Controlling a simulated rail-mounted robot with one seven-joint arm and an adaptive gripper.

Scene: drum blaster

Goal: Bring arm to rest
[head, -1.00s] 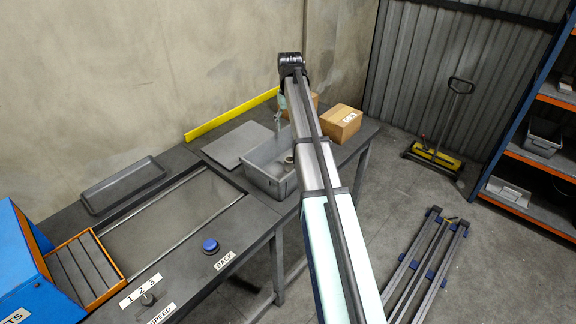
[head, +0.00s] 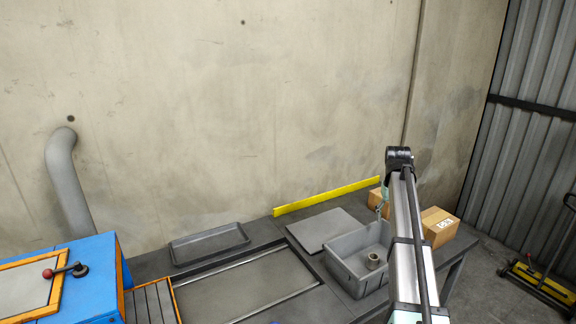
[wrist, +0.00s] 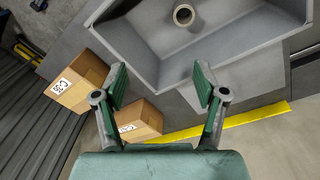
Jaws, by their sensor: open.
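My gripper (wrist: 160,88) is open and empty in the wrist view, its two green-padded fingers spread apart. It is over the near edge of a grey bin (wrist: 140,55), which lies beyond the fingertips. In the head view my arm reaches up at the right, and its raised joint and links hide part of the grey bin (head: 345,262) and most of the gripper. A grey-brown ring-shaped part (head: 374,261) is in the bin; it also shows in the wrist view (wrist: 184,15).
Two cardboard boxes (head: 438,226) stand behind the bin. A flat grey plate (head: 325,230), a shallow tray (head: 210,243) and a yellow strip (head: 325,196) are on the bench. A blue machine (head: 85,285) is at left. A yellow-based trolley (head: 540,285) stands right.

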